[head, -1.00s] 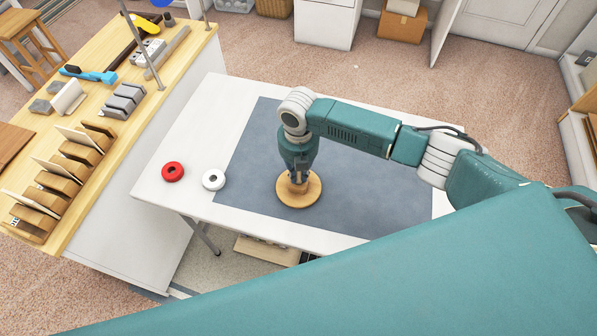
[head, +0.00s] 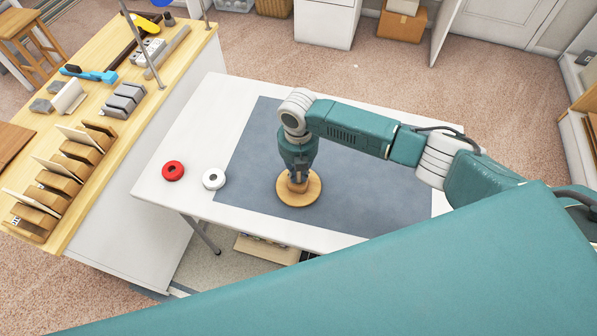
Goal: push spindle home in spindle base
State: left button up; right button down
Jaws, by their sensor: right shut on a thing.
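The spindle base (head: 309,197) is a round, light wooden disc lying on the dark grey mat near its front edge. My right gripper (head: 298,175) points straight down over the middle of the disc. It is shut on the spindle (head: 297,187), a short wooden piece whose lower part shows between the fingers and the disc. The spindle looks upright over the base's centre. The gripper hides its upper part, and I cannot tell how deep it sits in the base. My left gripper is not in view.
A red ring (head: 173,171) and a white ring (head: 213,179) lie on the white table (head: 185,205), left of the grey mat (head: 385,205). A wooden bench (head: 110,195) with blocks and tools stands at the left. The mat is clear right of the base.

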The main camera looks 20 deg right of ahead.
jog(key=shift+s+f, duration=0.15)
jog(key=c, duration=1.8)
grip_release()
jog(key=shift+o, duration=1.1)
jog(key=o, duration=0.5)
jog(key=shift+c, duration=0.2)
notch_tip(320, 180, up, 3)
jog(key=shift+f+p, duration=0.15)
jog(key=shift+p, duration=1.1)
jog(key=shift+w+r, duration=0.2)
jog(key=shift+r, duration=2.05)
